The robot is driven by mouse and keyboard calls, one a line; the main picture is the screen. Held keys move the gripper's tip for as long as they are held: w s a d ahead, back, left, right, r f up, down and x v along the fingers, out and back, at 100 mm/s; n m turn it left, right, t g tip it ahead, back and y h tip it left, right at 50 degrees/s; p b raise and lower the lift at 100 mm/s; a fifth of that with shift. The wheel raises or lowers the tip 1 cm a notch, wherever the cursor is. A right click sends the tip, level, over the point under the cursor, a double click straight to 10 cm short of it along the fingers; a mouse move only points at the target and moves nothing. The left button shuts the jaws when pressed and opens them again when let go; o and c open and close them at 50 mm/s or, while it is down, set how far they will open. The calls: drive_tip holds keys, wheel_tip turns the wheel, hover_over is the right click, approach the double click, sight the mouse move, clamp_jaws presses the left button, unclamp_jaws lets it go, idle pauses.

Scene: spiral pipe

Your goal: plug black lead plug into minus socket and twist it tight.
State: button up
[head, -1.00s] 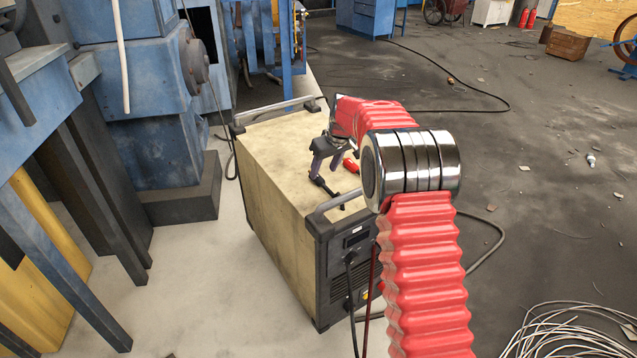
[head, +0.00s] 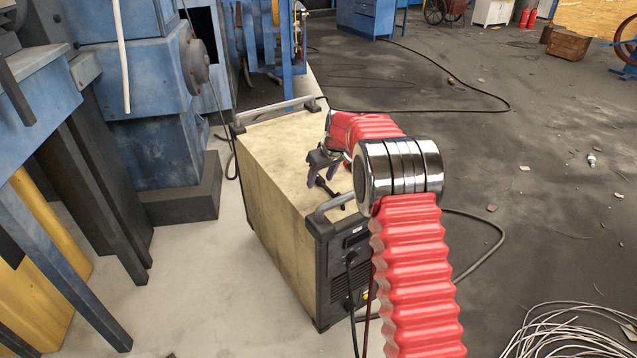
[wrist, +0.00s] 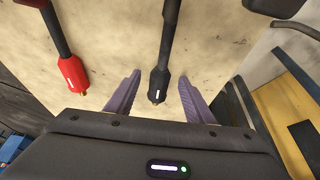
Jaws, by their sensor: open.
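The black lead plug (wrist: 159,82) lies on the beige top of the welding machine (head: 272,150), with a white mark and a brass tip. It lies between the spread fingers of my gripper (wrist: 158,95), which is open and empty. In the head view my gripper (head: 322,172) hangs over the machine top beside the black plug (head: 326,190). A red lead plug (wrist: 73,72) lies left of my gripper in the wrist view. The machine's front panel (head: 345,270) is partly hidden by my arm; I cannot make out the minus socket.
Metal handles (head: 335,203) rise at the front and back (head: 278,108) of the machine top. Blue machinery (head: 150,110) stands at the left. A coil of wire (head: 580,330) lies on the floor at lower right. The floor at right is mostly open.

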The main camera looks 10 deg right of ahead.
sight(321, 179)
drive_tip(key=shift+c, duration=0.5)
drive_tip(key=c, duration=1.1)
drive_tip(key=shift+r, duration=0.1)
wheel_tip(321, 179, up, 10)
drive_tip(key=shift+s, duration=0.1)
idle(0.4)
